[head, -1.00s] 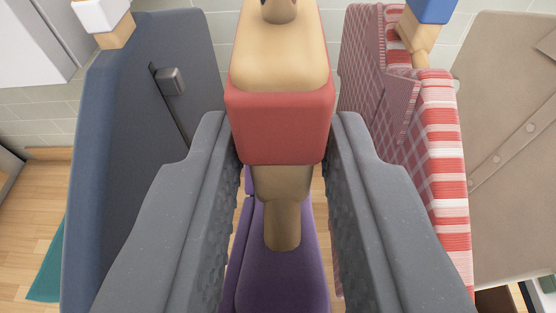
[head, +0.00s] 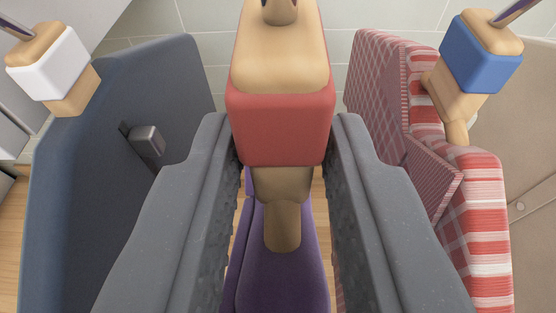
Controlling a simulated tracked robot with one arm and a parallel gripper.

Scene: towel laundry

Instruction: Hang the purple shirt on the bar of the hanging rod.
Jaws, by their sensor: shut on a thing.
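The purple shirt (head: 280,281) hangs below a wooden hanger with a red block (head: 280,125) at the middle of the view. My gripper (head: 284,150) is shut on the red block, with one dark finger on each side of it. The shirt's lower part runs out of the frame. The top of the hanger, with the base of its hook (head: 281,10), is cut off by the upper edge. The bar of the rod is not in view, so I cannot tell whether the hook touches it.
A dark blue garment (head: 75,190) hangs close on the left from a hanger with a white block (head: 48,62). A red checked shirt (head: 478,215) hangs close on the right from a hanger with a blue block (head: 480,50). A beige garment (head: 530,185) is beyond it.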

